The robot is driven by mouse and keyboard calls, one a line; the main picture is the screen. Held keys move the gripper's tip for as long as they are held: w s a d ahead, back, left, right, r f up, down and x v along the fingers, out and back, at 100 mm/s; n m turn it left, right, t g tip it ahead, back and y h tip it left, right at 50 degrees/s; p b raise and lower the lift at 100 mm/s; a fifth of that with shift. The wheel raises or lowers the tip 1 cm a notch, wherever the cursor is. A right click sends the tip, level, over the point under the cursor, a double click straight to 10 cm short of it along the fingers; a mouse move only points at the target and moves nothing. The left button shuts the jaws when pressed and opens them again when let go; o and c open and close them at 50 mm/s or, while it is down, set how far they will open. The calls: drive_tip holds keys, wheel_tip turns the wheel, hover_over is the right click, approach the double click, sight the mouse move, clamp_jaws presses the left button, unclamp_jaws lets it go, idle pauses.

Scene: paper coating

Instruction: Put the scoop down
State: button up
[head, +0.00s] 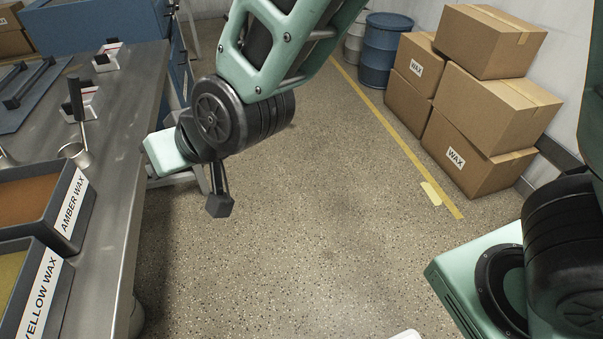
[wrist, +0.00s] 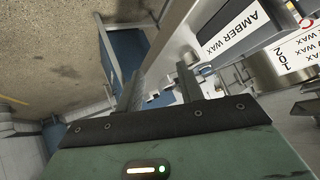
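A metal scoop with a black handle (head: 75,153) is on the steel table (head: 125,140) at the left of the head view, its handle pointing up in the picture. It is beside the amber wax bin (head: 80,218), apart from my arm. My gripper (wrist: 160,88) shows two dark fingers set apart in the wrist view, with nothing clearly held between them. In the head view my wrist hides most of the gripper, to the right of the table edge. A second metal cup-like piece (head: 5,158) is cut off at the left edge.
A yellow wax bin (head: 40,290) stands in front of the amber one. Small white holders (head: 108,58) sit farther back on the table. The middle floor is clear.

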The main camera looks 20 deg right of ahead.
drive_tip(key=s+d+n+g+h, duration=0.2)
drive_tip(key=s+d+g+h, duration=0.4)
drive_tip(key=s+d, duration=1)
drive_tip(key=d+g, duration=0.1)
drive_tip(key=d, duration=0.2)
drive_tip(key=shift+s+d+f+n, duration=0.2)
drive_tip(key=shift+s+d+n, duration=0.15)
drive_tip(key=shift+d+n, duration=0.05)
wheel_tip(320, 180, up, 8)
drive_tip(key=p, duration=0.8)
drive_tip(key=shift+r, duration=0.2)
drive_tip(key=shift+o, duration=0.2)
